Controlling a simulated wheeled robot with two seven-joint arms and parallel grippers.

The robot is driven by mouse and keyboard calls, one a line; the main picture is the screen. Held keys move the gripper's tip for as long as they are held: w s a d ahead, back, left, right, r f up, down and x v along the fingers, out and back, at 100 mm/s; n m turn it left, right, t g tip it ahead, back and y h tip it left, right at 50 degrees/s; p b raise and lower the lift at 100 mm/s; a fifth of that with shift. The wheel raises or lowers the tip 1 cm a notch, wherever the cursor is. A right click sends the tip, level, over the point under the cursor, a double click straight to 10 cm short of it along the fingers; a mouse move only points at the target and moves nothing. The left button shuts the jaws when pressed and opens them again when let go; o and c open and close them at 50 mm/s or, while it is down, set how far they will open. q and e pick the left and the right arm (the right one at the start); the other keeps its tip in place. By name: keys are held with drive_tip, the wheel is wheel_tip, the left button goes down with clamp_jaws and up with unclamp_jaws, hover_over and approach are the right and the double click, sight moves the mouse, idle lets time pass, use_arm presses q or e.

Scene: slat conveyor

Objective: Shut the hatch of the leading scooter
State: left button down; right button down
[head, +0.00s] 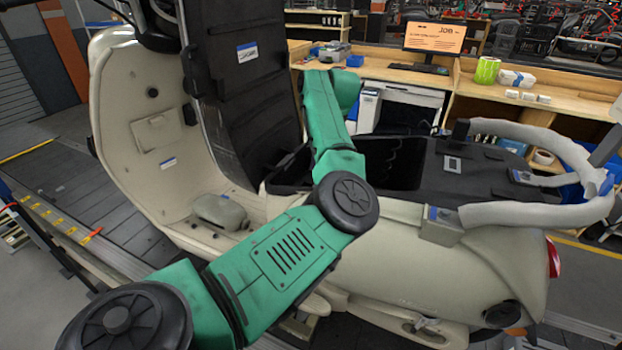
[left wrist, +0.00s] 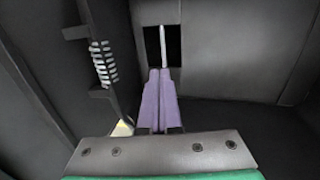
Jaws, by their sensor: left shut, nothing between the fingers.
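The scooter (head: 420,245) is cream, with its front shield at the left and red tail light at the right. Its hatch (head: 245,100), a long black panel with a white-and-blue label, stands raised nearly upright. The dark compartment (head: 400,162) behind it is open. My left arm reaches across the scooter, its green wrist end just right of the hatch; its fingers are hidden in the head view. In the left wrist view my left gripper (left wrist: 160,72) shows purple fingers shut and empty, pointing at dark grey surfaces close ahead. I cannot tell whether they touch. My right gripper is not in view.
A coil spring (left wrist: 103,62) is close to the left of the fingers in the left wrist view. A grey padded rail (head: 560,165) curves over the scooter's tail. A wooden workbench (head: 455,85) with a monitor (head: 434,40) stands behind. The slat conveyor (head: 60,190) runs below.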

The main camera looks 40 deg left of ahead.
use_arm(q)
drive_tip(key=p+x, duration=0.2)
drive_tip(key=x, duration=0.6)
drive_tip(key=shift+w+f+p, duration=0.2)
drive_tip(key=shift+w+p, duration=0.15)
drive_tip(key=shift+w, duration=0.05)
drive_tip(key=shift+w, duration=0.1)
drive_tip(key=s+b+v, duration=0.1)
drive_tip(key=b+v, duration=0.2)
drive_tip(key=v, duration=0.9)
drive_tip(key=shift+w+a+r, duration=0.2)
drive_tip(key=shift+w+r, duration=0.05)
